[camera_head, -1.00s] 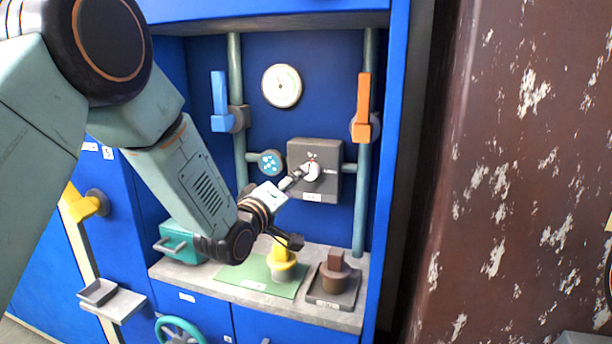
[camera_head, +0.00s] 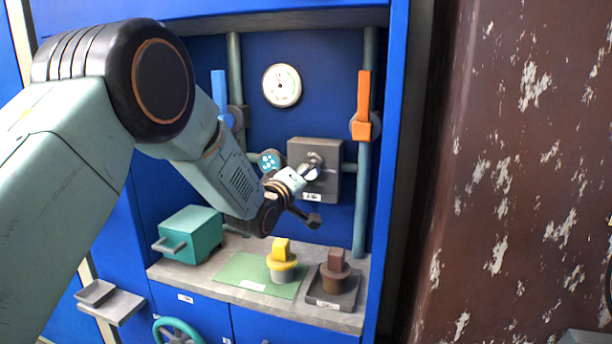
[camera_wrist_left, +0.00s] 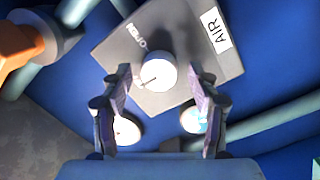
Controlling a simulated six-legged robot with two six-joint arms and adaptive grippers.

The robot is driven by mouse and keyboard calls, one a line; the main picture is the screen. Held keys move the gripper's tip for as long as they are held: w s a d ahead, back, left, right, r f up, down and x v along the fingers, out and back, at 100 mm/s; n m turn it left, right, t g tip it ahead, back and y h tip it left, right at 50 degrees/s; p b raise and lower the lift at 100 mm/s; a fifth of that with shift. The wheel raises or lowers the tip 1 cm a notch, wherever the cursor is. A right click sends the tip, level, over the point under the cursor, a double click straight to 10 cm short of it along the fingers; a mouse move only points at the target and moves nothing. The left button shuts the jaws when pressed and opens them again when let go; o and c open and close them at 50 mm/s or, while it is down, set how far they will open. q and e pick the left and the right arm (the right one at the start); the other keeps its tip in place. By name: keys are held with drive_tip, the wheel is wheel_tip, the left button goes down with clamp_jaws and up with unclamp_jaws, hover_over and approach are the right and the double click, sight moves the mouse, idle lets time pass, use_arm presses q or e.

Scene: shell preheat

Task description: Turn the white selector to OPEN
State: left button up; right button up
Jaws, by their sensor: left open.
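The white selector (camera_wrist_left: 158,72) is a round knob with a dark pointer line on a grey box (camera_wrist_left: 185,25) labelled AIR. In the head view the selector (camera_head: 311,173) is partly hidden by my left gripper (camera_head: 308,168). My left gripper (camera_wrist_left: 162,79) is open, with one finger on each side of the knob. I see gaps between the fingers and the knob; depth is hard to judge. My right gripper is out of view.
An orange handle (camera_head: 364,97) and a blue handle (camera_head: 219,94) flank the box, with a gauge (camera_head: 281,86) above. Below, the shelf holds a teal box (camera_head: 194,233), a yellow-topped piece (camera_head: 282,259) and a brown piece (camera_head: 335,268). A rusty wall (camera_head: 520,190) stands right.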

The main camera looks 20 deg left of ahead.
use_arm(q)
drive_tip(key=shift+c, duration=0.2)
drive_tip(key=c, duration=1.1)
drive_tip(key=shift+c, duration=0.2)
drive_tip(key=m+p, duration=0.2)
drive_tip(key=m, duration=0.3)
drive_tip(key=m+y+p, duration=0.1)
drive_tip(key=m+p, duration=0.1)
drive_tip(key=m, duration=0.4)
drive_tip(key=m+g+y+p, duration=0.1)
drive_tip(key=m+p, duration=0.2)
drive_tip(key=m, duration=0.2)
drive_tip(key=shift+d+r, duration=0.2)
drive_tip(key=shift+r, duration=0.05)
drive_tip(key=shift+m, duration=0.4)
